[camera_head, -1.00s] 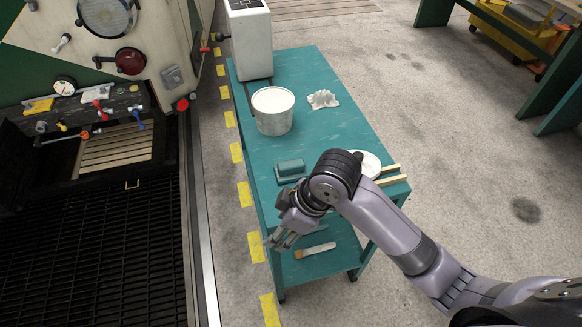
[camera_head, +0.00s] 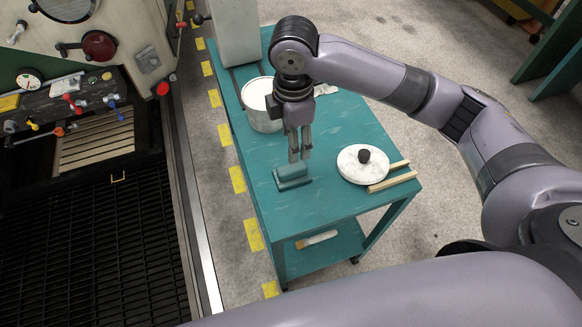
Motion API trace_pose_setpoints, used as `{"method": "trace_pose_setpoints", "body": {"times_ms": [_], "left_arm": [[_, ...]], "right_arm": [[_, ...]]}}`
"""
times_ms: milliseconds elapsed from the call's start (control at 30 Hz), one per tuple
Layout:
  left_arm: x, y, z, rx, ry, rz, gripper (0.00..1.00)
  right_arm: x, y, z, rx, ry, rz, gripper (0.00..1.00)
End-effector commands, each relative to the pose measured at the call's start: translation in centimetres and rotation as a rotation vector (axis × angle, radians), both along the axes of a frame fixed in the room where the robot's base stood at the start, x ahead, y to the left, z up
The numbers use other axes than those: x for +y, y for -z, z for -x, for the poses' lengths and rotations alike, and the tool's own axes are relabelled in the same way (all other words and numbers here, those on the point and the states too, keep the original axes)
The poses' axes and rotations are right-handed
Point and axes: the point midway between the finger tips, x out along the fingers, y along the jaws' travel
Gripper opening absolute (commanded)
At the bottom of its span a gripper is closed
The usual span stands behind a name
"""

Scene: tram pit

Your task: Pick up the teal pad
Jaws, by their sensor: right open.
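The teal pad (camera_head: 292,178) lies on the teal table (camera_head: 325,205), near its left edge in the head view. It is a flat base with a raised block on top. My right gripper (camera_head: 299,158) points down just above the pad, its fingers slightly apart and nothing visible between them. The fingertips overlap the pad's top edge in the picture; whether they touch it I cannot tell. My left gripper is not in view.
A white bucket (camera_head: 257,105) stands behind my right gripper. A round white lid with a dark knob (camera_head: 361,167) and wooden sticks (camera_head: 393,181) lie right of the pad. A brush (camera_head: 317,239) lies on the lower shelf. A dark grated pit (camera_head: 90,240) is on the left.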

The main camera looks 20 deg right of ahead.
Motion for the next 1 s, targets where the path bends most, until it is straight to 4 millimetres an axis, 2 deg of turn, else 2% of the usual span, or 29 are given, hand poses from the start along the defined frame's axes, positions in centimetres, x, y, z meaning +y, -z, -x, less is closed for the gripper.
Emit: {"method": "trace_pose_setpoints", "body": {"times_ms": [33,100,167,233,300,433,533,667,900,1000], "left_arm": [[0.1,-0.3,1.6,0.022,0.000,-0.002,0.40],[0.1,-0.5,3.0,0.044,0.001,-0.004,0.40],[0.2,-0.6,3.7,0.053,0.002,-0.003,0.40],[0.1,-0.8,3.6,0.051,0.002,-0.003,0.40],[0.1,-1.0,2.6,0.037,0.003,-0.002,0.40],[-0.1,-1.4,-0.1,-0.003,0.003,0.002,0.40],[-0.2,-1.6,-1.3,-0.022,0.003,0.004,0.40],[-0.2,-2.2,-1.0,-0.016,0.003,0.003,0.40],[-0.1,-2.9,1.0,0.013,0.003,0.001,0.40],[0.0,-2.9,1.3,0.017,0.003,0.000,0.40]], "right_arm": [[-0.1,1.1,0.1,0.004,0.002,0.002,0.50],[-0.1,2.7,0.1,0.004,0.002,0.001,0.50],[-0.1,4.0,0.1,0.004,0.003,0.002,0.50],[-0.1,5.3,0.0,0.002,0.002,0.001,0.50],[-0.1,6.5,0.0,0.003,0.002,0.001,0.50],[0.0,7.8,-0.1,0.000,0.001,0.000,0.50],[0.0,8.3,-0.1,-0.001,0.000,-0.001,0.50],[-0.1,9.6,-0.4,0.001,0.003,0.000,0.50],[-0.2,12.9,-0.7,-0.001,0.001,0.001,0.50],[-0.2,13.4,-0.7,-0.003,0.000,-0.001,0.50]]}}
